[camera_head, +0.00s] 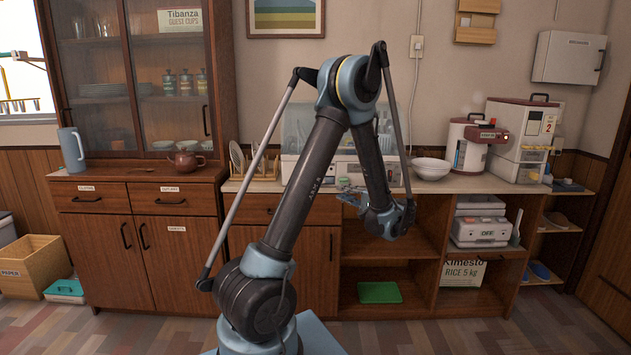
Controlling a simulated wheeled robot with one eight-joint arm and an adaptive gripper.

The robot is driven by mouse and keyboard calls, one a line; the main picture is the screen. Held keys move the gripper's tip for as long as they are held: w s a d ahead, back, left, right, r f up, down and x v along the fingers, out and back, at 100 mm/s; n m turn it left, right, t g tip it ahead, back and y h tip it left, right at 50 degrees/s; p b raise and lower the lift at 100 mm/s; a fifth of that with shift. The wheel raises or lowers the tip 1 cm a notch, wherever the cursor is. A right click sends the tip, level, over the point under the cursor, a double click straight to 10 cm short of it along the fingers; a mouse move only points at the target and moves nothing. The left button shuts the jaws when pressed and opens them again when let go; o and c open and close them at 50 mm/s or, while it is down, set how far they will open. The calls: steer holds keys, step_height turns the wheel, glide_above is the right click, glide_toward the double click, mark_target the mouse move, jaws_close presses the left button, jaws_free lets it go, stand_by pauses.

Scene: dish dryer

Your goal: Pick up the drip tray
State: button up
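A flat green tray (380,292), which may be the drip tray, lies on the floor of the open lower compartment under the counter. The dish dryer (288,167), a pale box with a clear cover, stands on the counter behind my arm, which hides much of it. No tray can be made out at the dryer. My gripper (350,196) is in front of the counter's edge, pointing left, above and apart from the green tray. Its fingers are too small to tell whether they are open, and I see nothing held.
A wooden rack with plates (255,165) stands left of the dryer. A shelf board (375,258) lies above the green tray's compartment. The floor before the cabinets looks clear.

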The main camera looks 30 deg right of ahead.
steer(key=x, duration=1.5)
steer(key=shift+d, duration=0.3)
jaws_close()
